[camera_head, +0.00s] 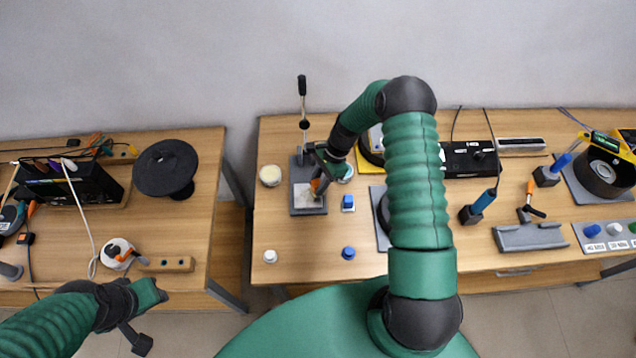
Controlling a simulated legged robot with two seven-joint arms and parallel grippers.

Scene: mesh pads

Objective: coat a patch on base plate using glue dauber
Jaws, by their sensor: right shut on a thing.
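The base plate (297,208) is a dark grey slab on the right-hand table, with a paler square patch (312,203) on it. My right gripper (319,173) is over this plate, shut on what looks like the glue dauber (316,185), of which a small orange part shows. The dauber's lower end is over or at the pale patch; I cannot tell whether it touches. My arm and gripper hide part of the plate's right side. My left gripper (142,318) is low at the left, in front of the left table, away from the plate; its jaw state is unclear.
A lever-handled stand (303,100) rises at the plate's back edge. White (270,256) and blue (348,253) caps stand in front. Tabletop between them is clear.

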